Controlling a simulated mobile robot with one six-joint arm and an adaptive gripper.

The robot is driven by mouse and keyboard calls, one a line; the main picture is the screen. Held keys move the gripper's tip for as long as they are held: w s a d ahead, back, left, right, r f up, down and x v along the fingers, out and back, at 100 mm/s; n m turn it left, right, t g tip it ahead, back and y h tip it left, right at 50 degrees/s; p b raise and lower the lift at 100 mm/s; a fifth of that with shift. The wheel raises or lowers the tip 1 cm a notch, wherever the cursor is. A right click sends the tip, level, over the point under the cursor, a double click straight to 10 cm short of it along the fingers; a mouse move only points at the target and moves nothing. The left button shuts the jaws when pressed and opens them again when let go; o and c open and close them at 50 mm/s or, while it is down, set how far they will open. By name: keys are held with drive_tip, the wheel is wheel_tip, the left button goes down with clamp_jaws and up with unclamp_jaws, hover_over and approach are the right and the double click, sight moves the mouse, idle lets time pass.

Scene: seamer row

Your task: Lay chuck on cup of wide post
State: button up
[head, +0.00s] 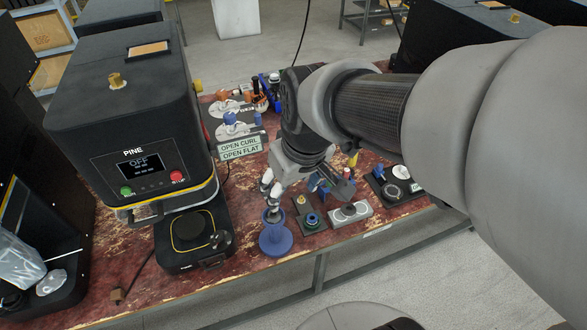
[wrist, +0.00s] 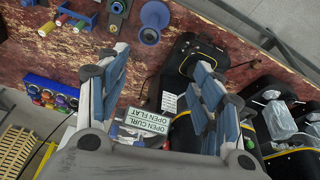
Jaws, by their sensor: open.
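A blue post (head: 275,240) with a wide round foot stands on the table near its front edge, left of the small stands. It also shows at the top of the wrist view (wrist: 153,22). My gripper (head: 306,190) is open above the table, behind and right of the post in the head view. In the wrist view its fingers (wrist: 160,62) are spread wide with nothing between them. A dark stand (head: 312,221) with a blue-green ring is just right of the post. I cannot tell which small part is the chuck. One finger partly hides the top of the post.
A black PINE machine (head: 140,140) reading OFF stands to the left, its low black base (head: 193,240) beside the post. A grey plate (head: 349,213) and a black fixture (head: 397,190) lie to the right. A sign (head: 240,147) and several small parts are behind.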

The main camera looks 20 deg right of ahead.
drive_tip(key=s+r+m+t, duration=0.1)
drive_tip(key=s+r+m, duration=0.1)
drive_tip(key=s, duration=0.9)
drive_tip(key=shift+s+d+r, duration=0.15)
drive_tip(key=shift+s+r, duration=0.2)
drive_tip(key=shift+r, duration=0.05)
